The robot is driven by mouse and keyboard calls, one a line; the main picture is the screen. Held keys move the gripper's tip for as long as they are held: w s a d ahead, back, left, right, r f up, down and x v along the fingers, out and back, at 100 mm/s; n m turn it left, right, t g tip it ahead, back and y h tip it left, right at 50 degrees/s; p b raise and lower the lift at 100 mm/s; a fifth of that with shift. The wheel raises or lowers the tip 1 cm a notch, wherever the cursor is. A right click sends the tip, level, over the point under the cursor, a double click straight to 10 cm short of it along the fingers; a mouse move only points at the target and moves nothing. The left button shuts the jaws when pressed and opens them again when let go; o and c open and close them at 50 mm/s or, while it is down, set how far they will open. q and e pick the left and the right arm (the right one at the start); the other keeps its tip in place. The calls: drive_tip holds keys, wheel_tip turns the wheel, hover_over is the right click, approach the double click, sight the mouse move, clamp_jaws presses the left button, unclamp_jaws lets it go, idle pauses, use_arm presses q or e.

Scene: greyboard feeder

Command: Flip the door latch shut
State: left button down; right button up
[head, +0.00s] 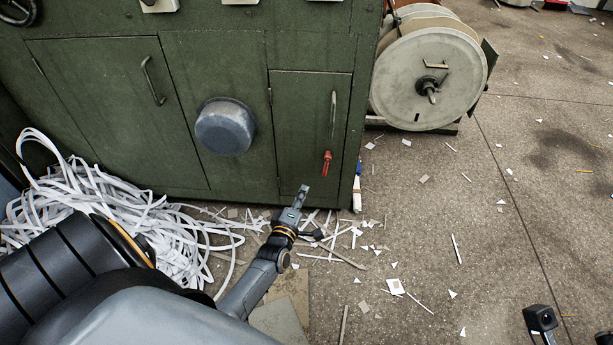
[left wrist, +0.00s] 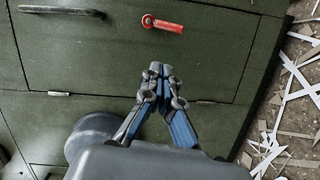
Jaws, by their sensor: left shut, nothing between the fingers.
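The door latch (head: 327,162) is a small red lever on the narrow green cabinet door (head: 297,115). In the head view it hangs roughly vertical below the door's handle. In the left wrist view the red latch (left wrist: 163,24) lies sideways from its round pivot, ahead of the fingers. My left gripper (head: 303,190) is in front of the door's lower part, apart from the latch. In the left wrist view its fingertips (left wrist: 160,68) are together and empty. At the lower right of the head view, part of my right arm or gripper (head: 541,319) shows; its fingers are unclear.
A grey round bowl-like part (head: 225,127) sticks out of the cabinet left of the door. A large reel (head: 428,80) stands at the right. A heap of white strips (head: 170,235) lies at the left. The floor at right is mostly open, with scattered scraps.

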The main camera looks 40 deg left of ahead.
use_arm(q)
drive_tip(key=shift+p+v, duration=0.35)
drive_tip(key=shift+v, duration=1.25)
